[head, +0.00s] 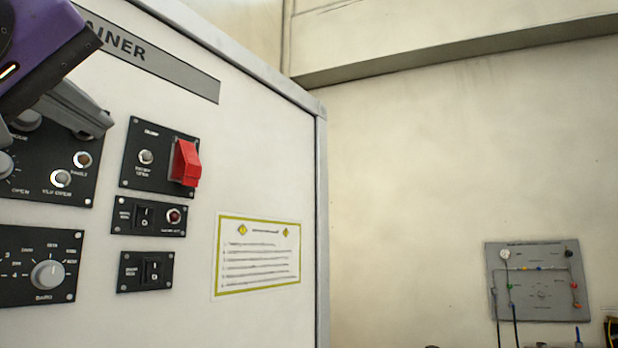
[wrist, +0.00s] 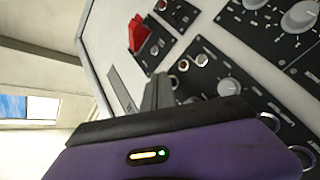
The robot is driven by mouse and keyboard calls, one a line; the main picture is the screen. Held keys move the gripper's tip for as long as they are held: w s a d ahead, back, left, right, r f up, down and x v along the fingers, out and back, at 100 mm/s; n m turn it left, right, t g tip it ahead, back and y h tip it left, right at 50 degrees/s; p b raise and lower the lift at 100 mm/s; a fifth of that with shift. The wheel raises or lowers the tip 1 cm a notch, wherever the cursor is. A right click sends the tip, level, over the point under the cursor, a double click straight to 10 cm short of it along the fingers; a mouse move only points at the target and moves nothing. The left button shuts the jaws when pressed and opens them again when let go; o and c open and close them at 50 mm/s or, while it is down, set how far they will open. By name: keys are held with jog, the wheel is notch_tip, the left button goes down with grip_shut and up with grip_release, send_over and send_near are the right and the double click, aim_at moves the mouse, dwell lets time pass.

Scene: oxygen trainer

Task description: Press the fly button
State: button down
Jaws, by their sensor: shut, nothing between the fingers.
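The upper right one (head: 83,159) has a label that looks like "ENABLE". The lower left one (head: 61,178) has a label too blurred to read surely, so I cannot tell which is the fly button. Both also show in the wrist view, the first (wrist: 183,65) nearer the fingers and the second (wrist: 201,60) beyond it. My gripper (head: 106,126) is shut and empty, with its tips in front of the panel's upper part, above the buttons; contact cannot be told.
A red switch cover (head: 186,162) stands out from the panel to the right. Two small switch panels (head: 148,216) (head: 145,271) lie below it. A large grey dial (head: 47,274) is at the lower left. A yellow-edged notice (head: 257,255) is flat on the cabinet face.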

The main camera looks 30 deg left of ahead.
jog(key=shift+a, duration=0.5)
dwell(0.6)
jog(key=shift+d, duration=0.1)
jog(key=shift+d+b, duration=0.7)
jog(key=shift+d, duration=0.05)
jog(key=d+b, duration=0.2)
jog(key=d, duration=0.1)
jog(key=d+b, duration=0.1)
jog(key=d, duration=0.1)
jog(key=shift+s, duration=0.25)
